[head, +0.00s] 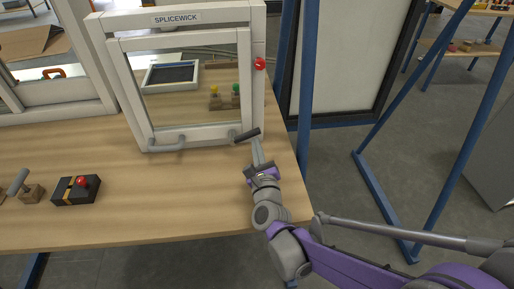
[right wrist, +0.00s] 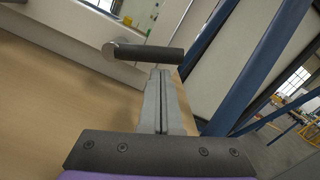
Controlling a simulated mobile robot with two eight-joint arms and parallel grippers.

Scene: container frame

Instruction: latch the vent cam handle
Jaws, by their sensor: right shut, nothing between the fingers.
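The white vent window frame (head: 190,135), labelled SPLICEWICK, stands upright on the wooden table. A dark cam handle (head: 246,135) sticks out at its lower right corner, tilted slightly up to the right in the head view. In the right wrist view the handle (right wrist: 150,53) is a dark bar running right from a round pivot on the frame. My right gripper (head: 256,142) is shut and empty, its fingertips (right wrist: 160,72) just under the bar's middle. I cannot tell whether they touch it. My left gripper is not in view.
A grey pull handle (head: 167,146) is at the frame's lower left, a red knob (head: 260,64) on its right side. A black box with a red button (head: 76,190) sits on the table (head: 150,215) at left. Blue posts (head: 306,80) stand right of the table.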

